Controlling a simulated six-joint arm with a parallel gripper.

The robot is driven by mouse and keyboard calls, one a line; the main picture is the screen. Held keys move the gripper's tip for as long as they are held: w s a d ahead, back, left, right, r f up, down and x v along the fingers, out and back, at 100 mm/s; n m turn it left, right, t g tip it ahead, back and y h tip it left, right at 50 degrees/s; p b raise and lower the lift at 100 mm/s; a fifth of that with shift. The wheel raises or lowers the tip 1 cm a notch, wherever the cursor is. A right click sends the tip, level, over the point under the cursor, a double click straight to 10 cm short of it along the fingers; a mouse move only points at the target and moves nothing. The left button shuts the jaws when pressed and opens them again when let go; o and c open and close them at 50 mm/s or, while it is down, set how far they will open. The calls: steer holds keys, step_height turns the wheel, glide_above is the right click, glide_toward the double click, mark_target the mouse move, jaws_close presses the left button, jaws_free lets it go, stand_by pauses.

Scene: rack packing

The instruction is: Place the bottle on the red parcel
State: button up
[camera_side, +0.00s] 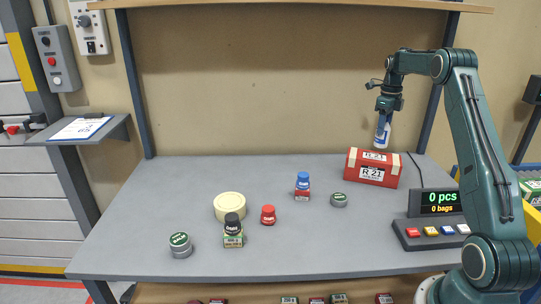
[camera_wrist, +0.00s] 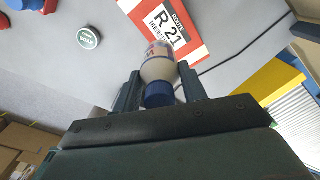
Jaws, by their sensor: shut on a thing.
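The red parcel (camera_side: 360,176) is a red box with white R 21 labels at the back right of the bench. It also shows in the wrist view (camera_wrist: 198,50). The bottle (camera_side: 381,140) is white with a blue cap (camera_wrist: 158,94) and a label. My gripper (camera_side: 383,112) is shut on the bottle near its cap and holds it upright over the parcel's top. In the side view the bottle's lower end is close to the parcel's top; I cannot tell whether they touch.
A green-lidded tin (camera_side: 338,200) stands left of the parcel. A display (camera_side: 438,202) and a button panel (camera_side: 430,232) are at right. A blue-capped jar (camera_side: 303,182), a red jar (camera_side: 268,215), a cream round tub (camera_side: 229,205) and another tin (camera_side: 180,245) stand further left.

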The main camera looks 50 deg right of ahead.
mark_target(382, 139)
steer(key=shift+f, duration=2.75)
steer(key=shift+f, duration=0.15)
steer(key=o, duration=1)
step_height(382, 139, up, 12)
steer(key=shift+r, duration=0.2)
